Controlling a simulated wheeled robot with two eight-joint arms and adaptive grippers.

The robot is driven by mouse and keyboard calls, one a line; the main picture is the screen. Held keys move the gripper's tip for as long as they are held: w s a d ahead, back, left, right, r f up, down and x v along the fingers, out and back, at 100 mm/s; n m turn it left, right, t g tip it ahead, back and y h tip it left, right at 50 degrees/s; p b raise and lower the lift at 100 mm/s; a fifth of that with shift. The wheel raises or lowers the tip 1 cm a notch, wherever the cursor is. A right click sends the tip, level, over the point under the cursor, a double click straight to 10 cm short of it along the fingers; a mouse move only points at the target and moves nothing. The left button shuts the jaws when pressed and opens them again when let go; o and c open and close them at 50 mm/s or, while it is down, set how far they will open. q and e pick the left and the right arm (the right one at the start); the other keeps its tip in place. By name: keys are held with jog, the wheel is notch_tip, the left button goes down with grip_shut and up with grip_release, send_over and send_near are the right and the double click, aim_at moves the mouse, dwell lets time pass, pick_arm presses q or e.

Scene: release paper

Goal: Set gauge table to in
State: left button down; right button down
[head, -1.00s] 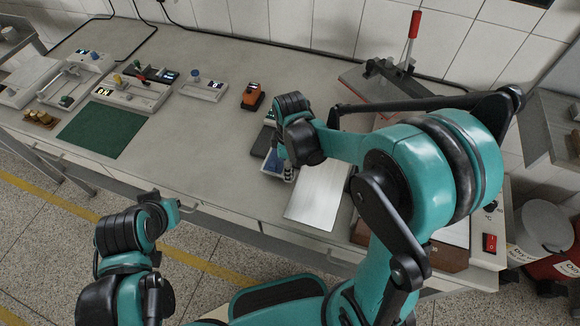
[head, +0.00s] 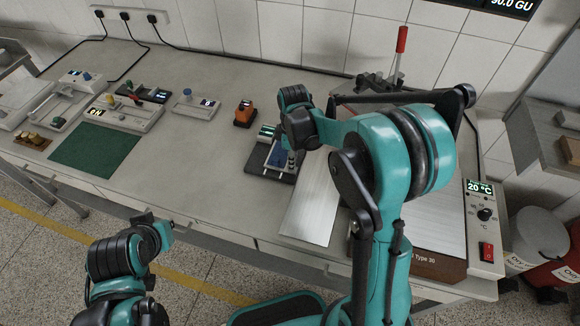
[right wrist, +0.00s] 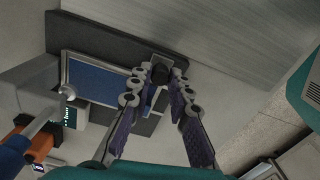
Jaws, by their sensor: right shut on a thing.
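The gauge (head: 257,167) is a small device with a dark base, a blue-topped table (head: 280,153) and a small lit display (head: 267,131). It stands near the front of the bench, left of a metal plate. In the right wrist view the blue table (right wrist: 98,78) has a pale frame, with a dark grip piece (right wrist: 159,74) at its end. My right gripper (right wrist: 156,88) is shut on that piece, its fingers on either side. In the head view my right gripper (head: 292,161) is partly hidden by its own wrist. My left gripper (head: 158,226) is off the bench's front edge, its fingers unclear.
A bare metal plate (head: 310,208) lies right of the gauge. An orange device (head: 244,114) stands behind it. A green mat (head: 95,150) and several instruments are at the left. A heater box (head: 484,213) reads 20 °C at the right. The bench middle is clear.

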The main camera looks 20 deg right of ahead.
jog(key=shift+w+d, duration=0.15)
jog(key=shift+w, duration=0.05)
jog(key=c, duration=1.4)
grip_release()
jog(key=shift+w, duration=0.1)
jog(key=shift+r, duration=0.1)
notch_tip(320, 180, up, 12)
jog(key=shift+f, duration=0.1)
jog(key=s+m+t, duration=0.2)
jog(key=s+m, duration=0.2)
jog(key=s, duration=0.1)
jog(key=s+m+t, duration=0.2)
jog(key=s+m, duration=0.2)
jog(key=s, duration=0.2)
jog(key=s+m+t, duration=0.3)
jog(key=s+m, duration=0.2)
jog(key=s, duration=0.1)
jog(key=shift+s+f, duration=0.25)
jog(key=shift+f, duration=0.1)
